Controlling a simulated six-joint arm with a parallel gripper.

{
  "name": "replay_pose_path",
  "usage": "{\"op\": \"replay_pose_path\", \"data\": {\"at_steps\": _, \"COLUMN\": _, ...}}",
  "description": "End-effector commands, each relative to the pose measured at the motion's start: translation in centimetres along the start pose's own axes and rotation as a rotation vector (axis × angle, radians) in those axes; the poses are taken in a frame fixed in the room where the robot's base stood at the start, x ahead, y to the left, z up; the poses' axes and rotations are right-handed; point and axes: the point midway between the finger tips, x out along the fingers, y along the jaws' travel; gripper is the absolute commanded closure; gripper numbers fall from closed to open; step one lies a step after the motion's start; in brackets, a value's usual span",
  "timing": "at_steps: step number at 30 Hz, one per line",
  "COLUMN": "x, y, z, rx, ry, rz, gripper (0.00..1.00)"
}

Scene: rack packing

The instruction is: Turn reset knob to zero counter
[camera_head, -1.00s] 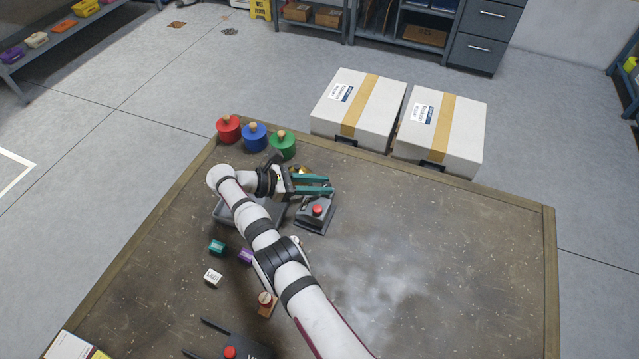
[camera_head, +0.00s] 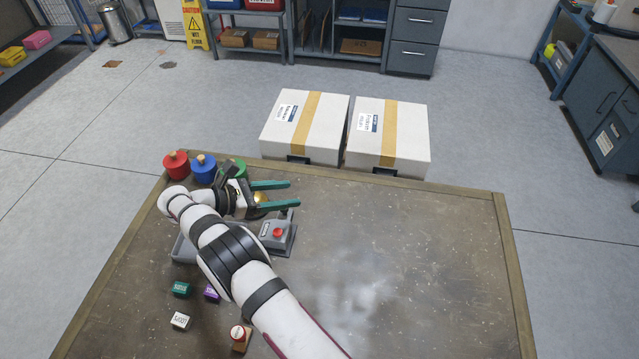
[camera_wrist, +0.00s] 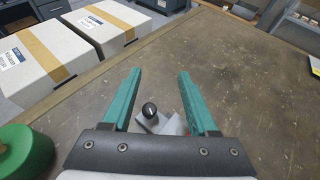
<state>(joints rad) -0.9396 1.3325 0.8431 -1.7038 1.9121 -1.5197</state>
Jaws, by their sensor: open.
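A grey device (camera_head: 270,243) with a red button on top stands on the table's left half, just beyond my forearm. A dark round knob (camera_wrist: 149,109) with a pale mark shows on a grey body in the wrist view, low between the fingers. It seems to belong to the same device; in the head view it is hard to make out. My gripper (camera_head: 294,194) has two green fingers pointing right, spread apart, at the device's far side. In the wrist view the gripper (camera_wrist: 160,74) is open and empty, with the knob below the fingers, apart from them.
Red (camera_head: 176,165), blue (camera_head: 203,170) and green (camera_head: 237,168) knobbed weights stand at the far left corner, close to my wrist. A grey tray (camera_head: 183,250) lies partly under my arm. Two white boxes (camera_head: 325,125) (camera_head: 408,138) stand beyond the far edge. The table's right side is clear.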

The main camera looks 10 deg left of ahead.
Motion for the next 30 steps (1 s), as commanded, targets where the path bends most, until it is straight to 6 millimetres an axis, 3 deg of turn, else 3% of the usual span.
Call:
{"op": "replay_pose_path", "data": {"at_steps": 6, "x": 2.8, "y": -3.0, "z": 4.7, "rx": 0.003, "ry": 0.002, "rz": -0.003, "gripper": 0.41}}
{"op": "replay_pose_path", "data": {"at_steps": 12, "x": 4.6, "y": -4.9, "z": 7.6, "rx": 0.001, "ry": 0.001, "rz": 0.0, "gripper": 0.41}}
{"op": "replay_pose_path", "data": {"at_steps": 22, "x": 5.1, "y": -5.4, "z": 8.2, "rx": 0.0, "ry": 0.0, "rz": -0.001, "gripper": 0.41}}
{"op": "replay_pose_path", "data": {"at_steps": 25, "x": 5.4, "y": -5.8, "z": 8.2, "rx": 0.003, "ry": 0.023, "rz": -0.021, "gripper": 0.55}}
{"op": "replay_pose_path", "data": {"at_steps": 28, "x": 6.9, "y": -8.4, "z": 7.4, "rx": 0.038, "ry": 0.21, "rz": -0.166, "gripper": 0.58}}
{"op": "replay_pose_path", "data": {"at_steps": 30, "x": 7.2, "y": -10.5, "z": 6.2, "rx": 0.107, "ry": 0.464, "rz": -0.301, "gripper": 0.58}}
